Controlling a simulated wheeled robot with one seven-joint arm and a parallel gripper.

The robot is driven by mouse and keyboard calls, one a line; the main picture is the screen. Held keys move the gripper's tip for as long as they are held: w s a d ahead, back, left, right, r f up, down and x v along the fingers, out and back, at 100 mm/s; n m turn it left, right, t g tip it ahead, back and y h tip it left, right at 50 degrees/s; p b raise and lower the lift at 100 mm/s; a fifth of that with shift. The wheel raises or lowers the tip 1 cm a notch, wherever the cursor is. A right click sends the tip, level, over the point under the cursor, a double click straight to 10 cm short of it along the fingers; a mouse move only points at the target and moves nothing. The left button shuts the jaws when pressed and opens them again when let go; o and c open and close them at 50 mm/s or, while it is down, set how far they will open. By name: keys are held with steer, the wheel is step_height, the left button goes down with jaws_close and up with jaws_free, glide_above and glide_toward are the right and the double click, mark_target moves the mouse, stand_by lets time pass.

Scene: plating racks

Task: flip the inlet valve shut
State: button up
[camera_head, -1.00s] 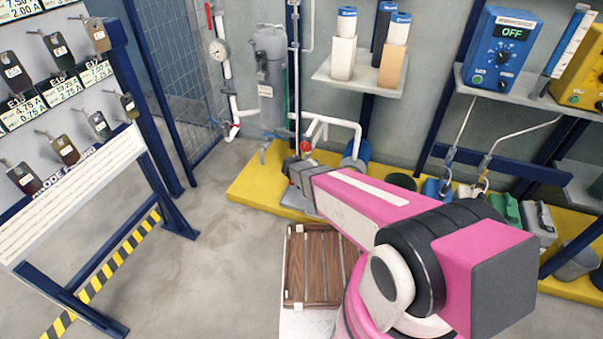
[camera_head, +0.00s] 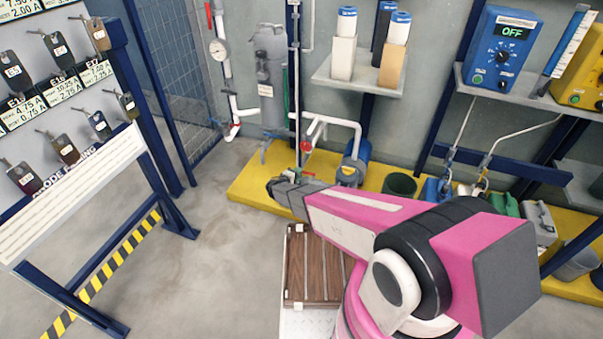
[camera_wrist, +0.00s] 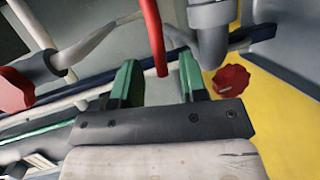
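A red lever handle (camera_wrist: 154,35) hangs down from the top of the wrist view, and its free end lies between my two green fingers. My gripper (camera_wrist: 160,80) is open, with a gap on each side of the lever. I cannot tell from any label whether this lever is the inlet valve. In the head view my gripper (camera_head: 290,181) is low by the white piping, near a red handle (camera_head: 309,144). The fingertips are small there and partly hidden.
A red handwheel (camera_wrist: 231,80) is close to the right finger, and another red knob (camera_wrist: 16,88) is at left. Grey pipes (camera_wrist: 210,35) run above. A grey filter housing (camera_head: 270,75) stands on the wall, and a blue pump (camera_head: 353,165) is at right.

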mark_target(306, 173)
steer(key=shift+x, duration=1.8)
jaws_close()
